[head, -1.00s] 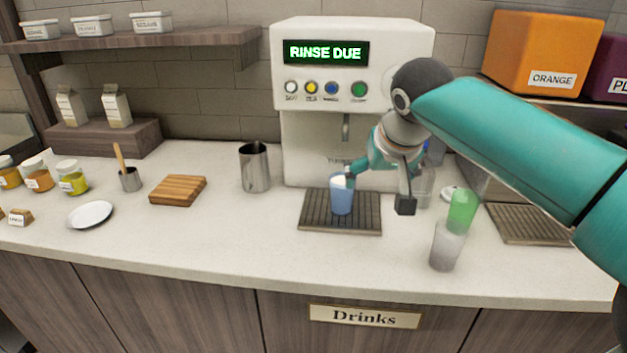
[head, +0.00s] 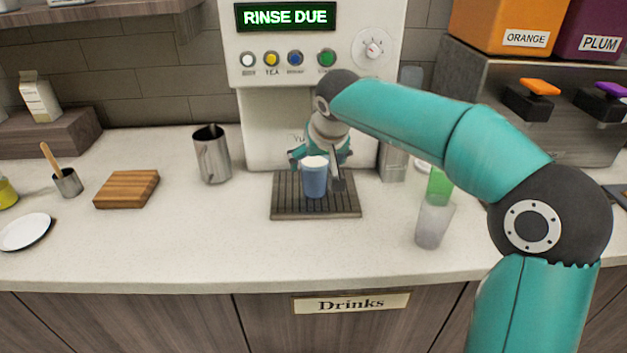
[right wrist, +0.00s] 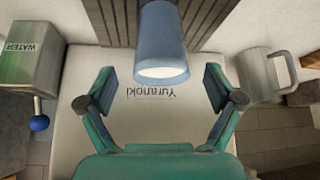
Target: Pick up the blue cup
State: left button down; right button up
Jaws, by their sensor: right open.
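The blue cup (head: 315,180) stands upright on the drip tray (head: 288,205) of the white drinks machine, with white contents or a white top showing. My right gripper (head: 322,172) is around the cup's level, with one finger on each side of it in the head view. In the right wrist view the blue cup (right wrist: 163,40) lies between and a little beyond the two open fingertips of the right gripper (right wrist: 168,85), with gaps on both sides. My left gripper is in neither view.
The machine (head: 255,120) shows "RINSE DUE" and stands right behind the cup. A metal pitcher (head: 211,155) is to the left. A green cup (head: 439,187) and a clear greyish cup (head: 433,224) stand to the right. The counter in front is clear.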

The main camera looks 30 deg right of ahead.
jog(key=shift+w+r+p+x, duration=0.1)
jog(key=shift+w+p+x, duration=0.1)
jog(key=shift+x, duration=1.35)
jog(key=shift+w+r+p+x, duration=0.1)
jog(key=shift+w+p+x, duration=0.05)
jog(key=shift+x, duration=1.35)
jog(key=shift+d, duration=0.1)
jog(key=c, duration=1.4)
